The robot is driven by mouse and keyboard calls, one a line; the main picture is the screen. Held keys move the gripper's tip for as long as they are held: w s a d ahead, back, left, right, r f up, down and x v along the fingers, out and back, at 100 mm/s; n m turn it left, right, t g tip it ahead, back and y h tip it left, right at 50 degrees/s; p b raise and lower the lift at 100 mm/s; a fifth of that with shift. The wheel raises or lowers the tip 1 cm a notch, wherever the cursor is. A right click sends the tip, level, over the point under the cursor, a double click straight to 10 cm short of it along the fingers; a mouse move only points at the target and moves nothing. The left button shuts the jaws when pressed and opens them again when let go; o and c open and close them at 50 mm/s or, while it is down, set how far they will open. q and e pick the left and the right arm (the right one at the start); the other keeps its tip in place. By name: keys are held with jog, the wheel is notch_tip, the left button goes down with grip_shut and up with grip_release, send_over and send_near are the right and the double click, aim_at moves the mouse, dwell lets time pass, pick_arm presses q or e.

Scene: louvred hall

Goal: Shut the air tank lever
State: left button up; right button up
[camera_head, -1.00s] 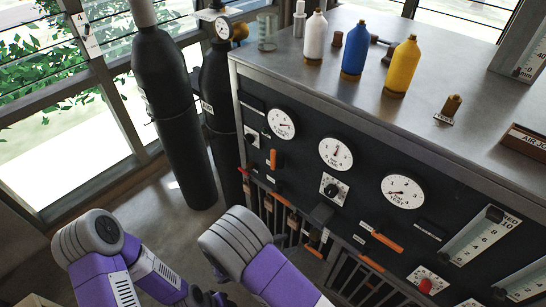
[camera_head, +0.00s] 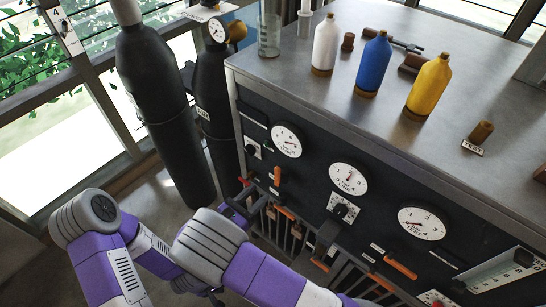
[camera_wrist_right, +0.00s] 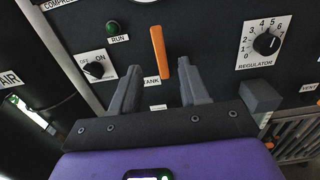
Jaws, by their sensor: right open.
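The air tank lever (camera_head: 277,176) is a slim orange handle on the dark front panel, below the leftmost gauge. In the right wrist view the lever (camera_wrist_right: 160,53) stands nearly upright above a label that reads TANK, its left part hidden by a finger. My right gripper (camera_head: 250,197) is in front of the panel, just below and left of the lever. In the wrist view the right gripper (camera_wrist_right: 160,82) is open, one finger on each side of the lever's lower end, with no visible grip on it. My left gripper is not in view.
An OFF/ON knob (camera_wrist_right: 96,68) is left of the lever and a regulator knob (camera_wrist_right: 267,43) is right of it. Another orange lever (camera_head: 400,267) is farther right. Black cylinders (camera_head: 168,115) stand left of the console. Bottles, including a blue one (camera_head: 372,65), stand on top.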

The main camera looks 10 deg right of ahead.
aim_at(276, 175)
jog(key=x, duration=0.8)
jog(key=shift+w+d, duration=0.15)
jog(key=shift+w, duration=0.05)
jog(key=shift+x, duration=0.9)
grip_shut()
dwell(0.8)
